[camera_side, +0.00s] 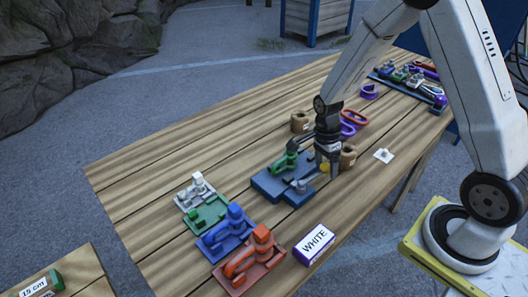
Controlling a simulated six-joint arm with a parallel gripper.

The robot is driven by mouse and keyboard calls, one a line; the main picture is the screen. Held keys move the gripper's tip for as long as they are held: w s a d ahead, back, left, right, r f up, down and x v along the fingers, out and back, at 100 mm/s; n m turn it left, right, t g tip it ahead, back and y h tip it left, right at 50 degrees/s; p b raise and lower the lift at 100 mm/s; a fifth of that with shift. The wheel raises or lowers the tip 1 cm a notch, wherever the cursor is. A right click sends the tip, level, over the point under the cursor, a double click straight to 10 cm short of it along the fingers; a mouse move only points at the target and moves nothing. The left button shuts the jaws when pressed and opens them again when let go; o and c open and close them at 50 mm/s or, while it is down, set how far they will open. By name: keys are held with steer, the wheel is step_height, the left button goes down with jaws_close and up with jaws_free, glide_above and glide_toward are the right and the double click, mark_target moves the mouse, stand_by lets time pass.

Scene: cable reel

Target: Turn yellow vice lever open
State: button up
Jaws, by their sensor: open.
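A blue vice base (268,188) with green and grey parts lies on the middle of the wooden table. A small yellow part (324,167), perhaps the lever's end, shows at its right side. My gripper (331,170) points down right at the yellow part, with its fingers open. The fingers overlap the yellow part in this view, and I cannot tell whether they touch it. The rest of the lever is hidden or too small to make out.
Brown cylinders (299,122) and (348,157) stand close to my gripper. Grey-green, blue (226,232) and orange (250,262) fixtures line the front left, beside a box marked WHITE (314,245). Purple and red rings lie behind. The table's left part (150,165) is clear.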

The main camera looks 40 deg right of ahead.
jaws_close()
stand_by(0.3)
steer(key=shift+w+n, duration=0.6)
steer(key=shift+n, duration=0.1)
jaws_free()
steer(key=shift+r, duration=0.1)
step_height(320, 180, up, 8)
steer(key=w, duration=0.1)
steer(key=shift+w+f, duration=0.25)
